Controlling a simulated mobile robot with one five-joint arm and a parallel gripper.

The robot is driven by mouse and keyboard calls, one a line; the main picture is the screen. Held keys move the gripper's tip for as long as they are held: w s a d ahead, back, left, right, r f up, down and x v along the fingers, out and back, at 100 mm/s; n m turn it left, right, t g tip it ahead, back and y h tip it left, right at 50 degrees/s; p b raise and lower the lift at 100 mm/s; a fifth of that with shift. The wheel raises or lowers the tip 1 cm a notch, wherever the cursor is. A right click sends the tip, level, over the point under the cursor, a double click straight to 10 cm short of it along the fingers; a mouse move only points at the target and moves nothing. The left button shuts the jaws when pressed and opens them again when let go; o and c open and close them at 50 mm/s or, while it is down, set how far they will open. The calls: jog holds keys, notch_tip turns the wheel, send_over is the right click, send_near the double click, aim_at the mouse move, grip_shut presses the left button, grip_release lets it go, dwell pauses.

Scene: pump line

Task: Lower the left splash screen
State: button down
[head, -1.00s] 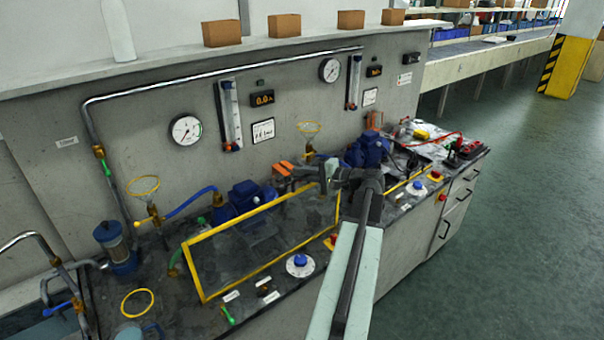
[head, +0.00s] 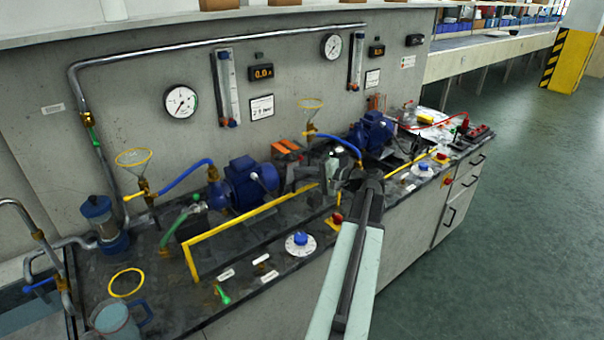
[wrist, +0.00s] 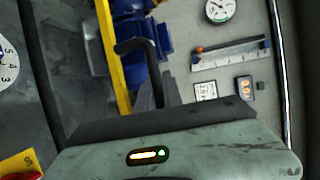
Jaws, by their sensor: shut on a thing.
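The left splash screen (head: 258,214) is a clear panel with a yellow frame, standing low in front of the left blue pump (head: 250,183). Its top bar and left side show in the head view; its lower edge cannot be made out. Its yellow bar also shows in the wrist view (wrist: 112,55), with a black bent handle (wrist: 138,46) beside it. My gripper (head: 336,172) is at the screen's right end, shut on the screen, apparently by that handle. The fingertips are mostly hidden by my own wrist.
A dial with a blue knob (head: 300,243) and a red button (head: 337,219) sit at the bench front. A second blue pump (head: 373,132) stands to the right. A jug (head: 115,318) and yellow ring (head: 126,282) are at left. Floor at right is clear.

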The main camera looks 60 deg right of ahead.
notch_tip(320, 180, down, 11)
jog(key=b, duration=0.9)
jog(key=shift+f, duration=0.2)
jog(key=shift+r, duration=0.1)
jog(key=c, duration=1.5)
grip_release()
jog(key=shift+s, duration=0.1)
jog(key=s, duration=0.2)
jog(key=s+r+p, duration=0.1)
jog(key=s, duration=0.4)
jog(key=shift+s+d+r, duration=0.2)
jog(key=shift+s+d, duration=0.1)
